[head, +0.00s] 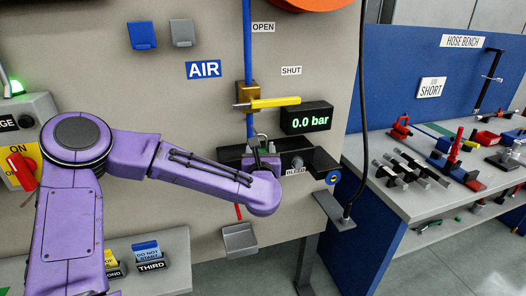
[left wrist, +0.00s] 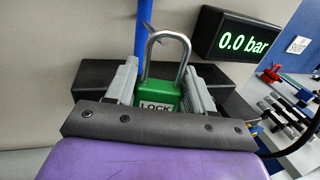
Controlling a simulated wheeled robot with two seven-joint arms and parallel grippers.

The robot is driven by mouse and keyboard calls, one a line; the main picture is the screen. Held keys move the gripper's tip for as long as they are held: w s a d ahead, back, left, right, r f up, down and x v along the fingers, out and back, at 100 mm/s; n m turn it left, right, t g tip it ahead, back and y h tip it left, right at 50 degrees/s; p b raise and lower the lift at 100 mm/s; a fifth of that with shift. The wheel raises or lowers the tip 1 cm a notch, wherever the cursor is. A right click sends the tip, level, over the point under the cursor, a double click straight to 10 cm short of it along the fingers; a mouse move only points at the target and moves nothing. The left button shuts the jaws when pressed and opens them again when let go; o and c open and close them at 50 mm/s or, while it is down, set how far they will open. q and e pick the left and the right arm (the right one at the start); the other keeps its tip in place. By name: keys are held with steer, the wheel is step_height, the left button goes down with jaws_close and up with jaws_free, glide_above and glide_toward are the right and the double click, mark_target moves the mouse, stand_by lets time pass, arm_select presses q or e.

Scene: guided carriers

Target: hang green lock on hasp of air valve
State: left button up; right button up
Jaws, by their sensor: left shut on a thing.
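The green lock (left wrist: 160,94), marked LOCK, stands upright between the grey fingers of my left gripper (left wrist: 158,88), with its silver shackle pointing up. In the head view my left gripper (head: 262,150) is in front of the black block below the air valve (head: 246,94); the lock is mostly hidden there, with only its shackle (head: 260,139) showing. The valve has a brass body and a yellow handle (head: 275,102) lying level to the right on the blue pipe (head: 247,40). The shackle top is below the valve. I cannot make out the hasp clearly. My right gripper is not in view.
The gauge (head: 306,118) reads 0.0 bar, right of the valve. A black block (head: 316,160) with a BLEED label lies below it. A black hose (head: 362,110) hangs at the panel's right edge. A tag rack (head: 155,262) stands at lower left.

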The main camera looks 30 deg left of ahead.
arm_select(q)
steer(key=a, duration=0.1)
steer(key=w, duration=0.1)
steer(key=w+a+b, duration=0.1)
steer(key=shift+w+a+f, duration=0.2)
steer(key=shift+a+f, duration=0.05)
steer(key=shift+a, duration=0.1)
stand_by(0.3)
steer(key=o, duration=1.2)
